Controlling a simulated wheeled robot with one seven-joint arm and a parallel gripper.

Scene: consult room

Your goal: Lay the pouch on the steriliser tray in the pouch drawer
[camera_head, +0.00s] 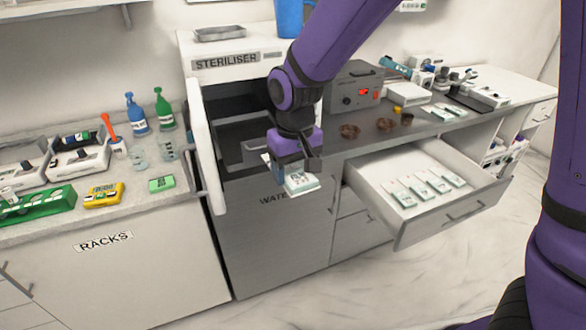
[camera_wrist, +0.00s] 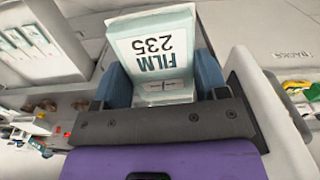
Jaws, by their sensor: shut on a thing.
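My gripper (camera_head: 291,178) is shut on a white pouch with a teal edge (camera_head: 301,183), held in the air in front of the steriliser. The pouch drawer (camera_head: 447,222) is pulled open to the right of my gripper. Several similar pouches (camera_head: 420,188) lie in it in a row, with bare floor around them.
The open steriliser door (camera_head: 203,145) stands left of my gripper. The left counter holds bottles, a green rack (camera_head: 35,203) and a yellow box (camera_head: 103,195). Brown bowls (camera_head: 385,125) and a grey device (camera_head: 354,88) stand on the counter behind the drawer.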

